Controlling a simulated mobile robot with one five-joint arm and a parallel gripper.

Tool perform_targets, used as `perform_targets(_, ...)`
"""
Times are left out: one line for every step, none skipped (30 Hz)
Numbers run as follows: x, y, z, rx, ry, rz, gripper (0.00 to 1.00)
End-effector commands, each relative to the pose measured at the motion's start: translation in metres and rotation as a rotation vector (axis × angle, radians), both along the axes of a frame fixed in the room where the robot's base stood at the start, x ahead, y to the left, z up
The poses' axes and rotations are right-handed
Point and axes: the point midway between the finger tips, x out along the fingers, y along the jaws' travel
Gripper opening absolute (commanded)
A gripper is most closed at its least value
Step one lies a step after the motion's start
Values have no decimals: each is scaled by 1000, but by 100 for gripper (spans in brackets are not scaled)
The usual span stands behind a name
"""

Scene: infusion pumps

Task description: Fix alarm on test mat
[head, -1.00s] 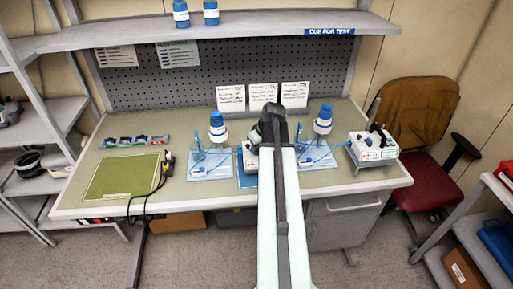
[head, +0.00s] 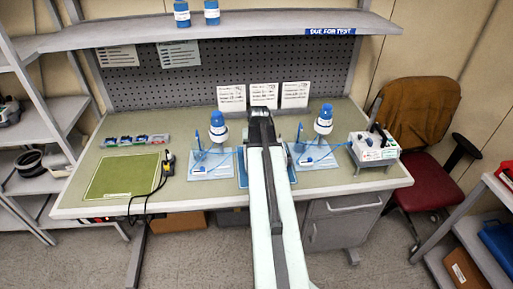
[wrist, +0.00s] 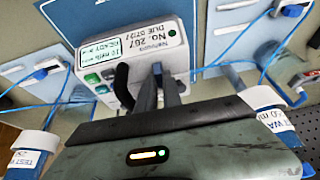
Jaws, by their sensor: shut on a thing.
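A white infusion pump (wrist: 135,45) with a black handle (wrist: 123,88), a small green light and printed labels reading "No. 207" shows close up in the wrist view. My gripper (wrist: 160,85) is shut on the pump at its handle. In the head view my arm reaches over the blue mat (head: 242,180) at the middle of the bench and hides the pump and my fingertips. A green mat (head: 122,177) lies bare at the bench's left. I cannot tell which mat the task names.
A second pump (head: 375,147) sits on a stand at the right end. Left (head: 217,130) and right (head: 323,120) blue-capped bottles stand beside the blue mat, with pale trays and blue tubing. A black cabled device (head: 168,165) lies beside the green mat.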

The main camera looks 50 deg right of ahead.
Motion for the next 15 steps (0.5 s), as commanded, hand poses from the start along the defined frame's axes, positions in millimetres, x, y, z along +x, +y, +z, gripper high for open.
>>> perform_targets(0,0,0,-1,0,-4,0)
perform_targets(0,0,0,-1,0,-6,0)
perform_targets(0,0,0,0,0,-7,0)
perform_targets(0,0,0,-1,1,-8,0)
perform_targets(0,0,0,0,0,-9,0)
perform_targets(0,0,0,0,0,-9,0)
perform_targets(0,0,0,0,0,-9,0)
perform_targets(0,0,0,0,0,-9,0)
perform_targets(0,0,0,0,0,-9,0)
perform_targets(0,0,0,0,0,-9,0)
perform_targets(0,0,0,-1,1,-8,0)
perform_targets(0,0,0,-1,1,-8,0)
perform_targets(0,0,0,-1,1,-8,0)
perform_targets(0,0,0,-1,1,-8,18)
perform_targets(0,0,0,0,0,-8,29)
